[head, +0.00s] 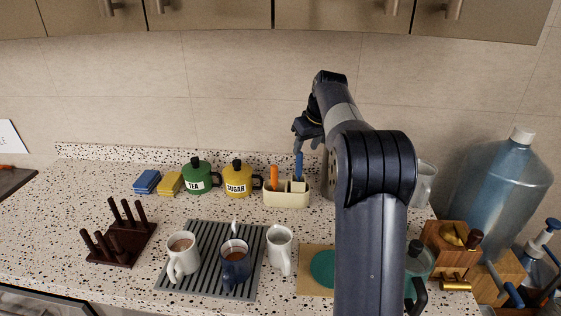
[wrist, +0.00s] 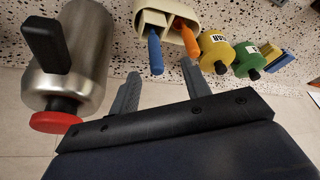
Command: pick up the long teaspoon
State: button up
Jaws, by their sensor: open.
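In the head view, a slim pale handle (head: 234,227) stands up at the back of the navy mug (head: 235,268), which sits on the grey ribbed mat (head: 207,237). It may be the long teaspoon, but it is too small to be sure, and its lower end is hidden. My gripper (head: 302,146) is open and empty at the back of the counter, above the cream caddy (head: 287,196). In the wrist view, the open fingers (wrist: 175,75) point toward the caddy's blue handle (wrist: 155,52) and orange handle (wrist: 187,38). No spoon shows there.
White mugs (head: 183,259) (head: 280,249) flank the navy mug. A dark peg rack (head: 122,240) stands left. Green (head: 197,177) and yellow jars (head: 237,180) line the back. A steel pot (wrist: 85,55) is close beside my gripper. Cabinets (head: 210,15) hang above.

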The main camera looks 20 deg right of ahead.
aim_at(301, 156)
jog(key=x, duration=0.2)
jog(key=w+x, duration=0.1)
jog(key=x, duration=0.2)
jog(key=shift+d+p, duration=0.15)
jog(key=shift+p, duration=0.15)
jog(key=shift+w+d+p+x, duration=0.15)
jog(key=shift+p+x, duration=0.3)
jog(key=shift+x, duration=0.85)
jog(key=shift+w+d+p+x, duration=0.15)
jog(key=shift+p+x, duration=0.3)
jog(key=shift+x, duration=0.9)
jog(key=shift+r, duration=0.15)
jog(key=shift+c, duration=0.2)
grip_shut()
